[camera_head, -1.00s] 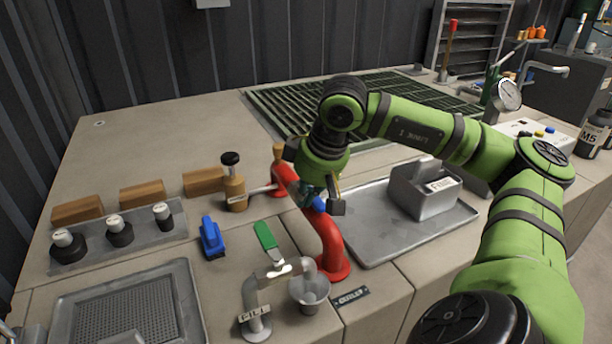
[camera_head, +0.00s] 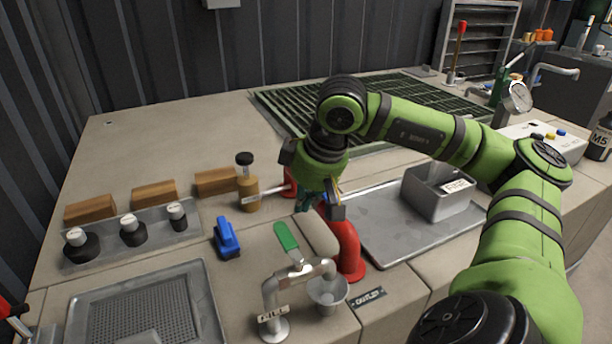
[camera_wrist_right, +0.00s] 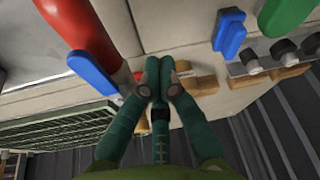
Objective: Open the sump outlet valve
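The red outlet pipe (camera_head: 347,250) curves up from the bench behind the OUTLET plate (camera_head: 368,298). In the right wrist view, the red pipe (camera_wrist_right: 80,38) has a blue lever (camera_wrist_right: 93,72) beside it. My right gripper (camera_head: 308,200) is above the bench by the upper part of the pipe, partly covering it. In the right wrist view, its fingers (camera_wrist_right: 158,62) meet at the tips with nothing visible between them, apart from the blue lever, which is to their left. The lever is hidden in the head view. My left gripper is not in view.
A green-handled fill tap (camera_head: 286,237) and a metal cup (camera_head: 327,292) stand in front of the pipe. A metal tray (camera_head: 385,228) with a bin (camera_head: 436,195) lies right.

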